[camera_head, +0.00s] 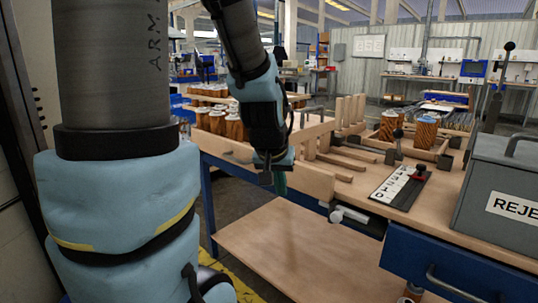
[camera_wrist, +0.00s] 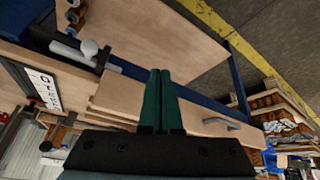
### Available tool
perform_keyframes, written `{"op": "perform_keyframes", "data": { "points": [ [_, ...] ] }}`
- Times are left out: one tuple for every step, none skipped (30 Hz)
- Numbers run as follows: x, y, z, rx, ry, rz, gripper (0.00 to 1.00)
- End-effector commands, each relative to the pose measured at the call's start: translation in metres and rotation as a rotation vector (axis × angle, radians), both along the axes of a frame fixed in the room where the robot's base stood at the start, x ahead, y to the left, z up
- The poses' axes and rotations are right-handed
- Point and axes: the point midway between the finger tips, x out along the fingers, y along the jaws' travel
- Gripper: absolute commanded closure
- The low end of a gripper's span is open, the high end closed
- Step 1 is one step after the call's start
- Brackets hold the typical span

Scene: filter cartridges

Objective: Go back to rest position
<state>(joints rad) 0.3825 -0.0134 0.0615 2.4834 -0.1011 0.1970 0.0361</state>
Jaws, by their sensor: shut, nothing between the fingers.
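My gripper (camera_head: 280,185) hangs in front of the near edge of the wooden workbench (camera_head: 350,195), pointing down. In the wrist view my gripper (camera_wrist: 160,75) shows its two green fingers side by side and touching, with nothing between them. Two brown filter cartridges stand farther back on the bench, one with a white top (camera_head: 388,127) and one with a blue top (camera_head: 425,133). My gripper is well apart from both.
A grey reject box (camera_head: 490,190) stands at the right of the bench, beside a lettered panel (camera_head: 400,186) with a lever. Wooden slats (camera_head: 335,160) lie behind my gripper. More cartridges (camera_head: 217,122) stand at the left.

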Motion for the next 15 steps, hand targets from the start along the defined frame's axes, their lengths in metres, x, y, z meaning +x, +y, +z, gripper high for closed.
{"op": "perform_keyframes", "data": {
  "points": [
    [-0.008,0.019,-0.010,0.020,0.050,0.033,1.00],
    [-0.013,0.027,-0.016,0.030,0.079,0.046,1.00],
    [-0.021,0.038,-0.022,0.043,0.115,0.064,1.00],
    [-0.026,0.046,-0.026,0.051,0.139,0.078,1.00],
    [-0.031,0.053,-0.030,0.059,0.163,0.090,1.00],
    [-0.038,0.062,-0.035,0.070,0.195,0.105,1.00],
    [-0.043,0.068,-0.038,0.076,0.217,0.116,1.00],
    [-0.049,0.074,-0.041,0.083,0.241,0.127,1.00],
    [-0.055,0.082,-0.045,0.091,0.269,0.142,1.00],
    [-0.061,0.088,-0.047,0.096,0.291,0.154,1.00],
    [-0.066,0.093,-0.050,0.102,0.313,0.165,1.00],
    [-0.072,0.098,-0.047,0.107,0.334,0.174,1.00],
    [-0.070,0.095,-0.036,0.106,0.327,0.168,1.00],
    [-0.069,0.095,-0.030,0.105,0.326,0.166,1.00],
    [-0.069,0.094,-0.024,0.106,0.325,0.165,1.00]
  ]
}}
